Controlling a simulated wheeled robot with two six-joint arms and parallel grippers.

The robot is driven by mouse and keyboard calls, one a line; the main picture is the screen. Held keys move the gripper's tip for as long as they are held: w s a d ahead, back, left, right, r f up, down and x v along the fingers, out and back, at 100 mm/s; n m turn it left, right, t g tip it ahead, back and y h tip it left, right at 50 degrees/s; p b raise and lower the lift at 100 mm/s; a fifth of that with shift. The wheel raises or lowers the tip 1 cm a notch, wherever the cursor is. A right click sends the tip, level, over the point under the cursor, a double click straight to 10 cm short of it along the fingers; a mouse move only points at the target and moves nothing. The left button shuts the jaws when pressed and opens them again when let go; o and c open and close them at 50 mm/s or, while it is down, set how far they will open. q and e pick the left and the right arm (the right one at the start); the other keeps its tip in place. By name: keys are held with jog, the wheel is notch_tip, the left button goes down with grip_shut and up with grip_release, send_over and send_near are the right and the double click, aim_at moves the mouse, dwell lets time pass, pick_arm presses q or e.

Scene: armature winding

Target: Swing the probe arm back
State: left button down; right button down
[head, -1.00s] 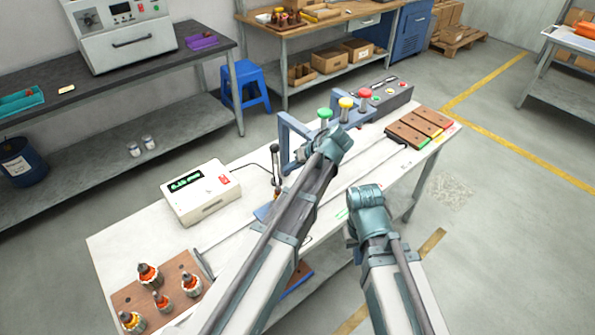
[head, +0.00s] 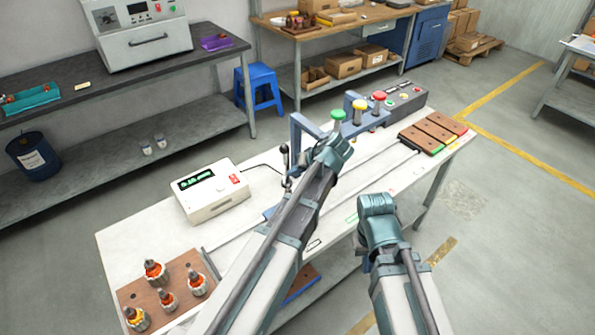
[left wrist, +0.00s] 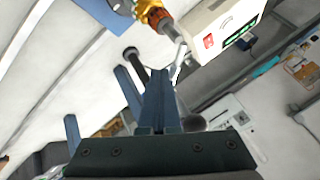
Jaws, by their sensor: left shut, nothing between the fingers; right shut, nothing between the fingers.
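The probe arm (head: 285,160) is a thin, upright dark rod with a round black knob. It stands beside the meter box (head: 212,190), just left of my left gripper in the head view. My left gripper (head: 335,152) is over the bench; its fingers are hidden there by my own wrist. In the left wrist view, the left fingers (left wrist: 160,80) are shut and empty. An armature (left wrist: 152,14) with a copper-coloured part and metal shaft lies beyond them, near the meter box (left wrist: 215,28). My right gripper (head: 378,208) is shut and empty at the bench's near edge.
A wooden block (head: 160,292) with several armatures is at the bench's near left. Green, yellow and red buttons (head: 359,106) top a blue stand behind my left gripper. Brown plates (head: 432,132) lie at the right end. Bare white bench top (head: 130,240) shows on the left.

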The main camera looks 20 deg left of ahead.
pick_arm(q)
jog(key=a+m+t+h, duration=0.2)
jog(key=a+m, duration=0.4)
jog(key=a, duration=0.5)
jog(key=shift+s+t+h, duration=0.25)
jog(key=shift+t+h, duration=0.15)
jog(key=shift+t, duration=0.2)
jog(key=shift+w+a+r, duration=0.1)
jog(key=shift+a+r, duration=0.05)
jog(key=shift+a, duration=0.1)
jog(key=s+a+p+v, duration=0.1)
jog(key=p+v, duration=0.6)
jog(key=v, duration=0.3)
jog(key=shift+a+p, duration=0.2)
jog(key=shift+p, duration=0.2)
